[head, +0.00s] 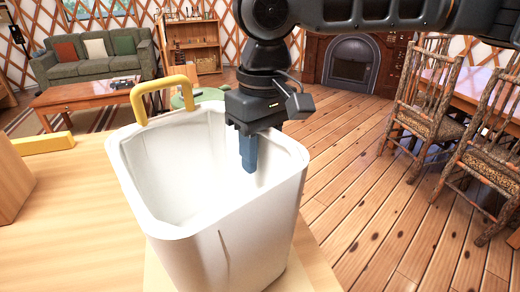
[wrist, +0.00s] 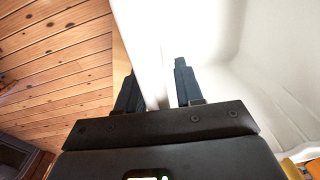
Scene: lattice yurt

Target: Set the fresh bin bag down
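The fresh bin bag appears as a large white, open-topped, bin-shaped thing (head: 225,250) with a yellow loop handle (head: 164,95) at its far rim.
A pale wooden top (head: 75,205) lies under and left of the white thing, with a yellow bar (head: 42,143) and a wooden block (head: 12,183) on it. Plank floor (head: 370,215) is open at right, before rustic chairs (head: 425,105). A sofa (head: 95,62) stands behind.

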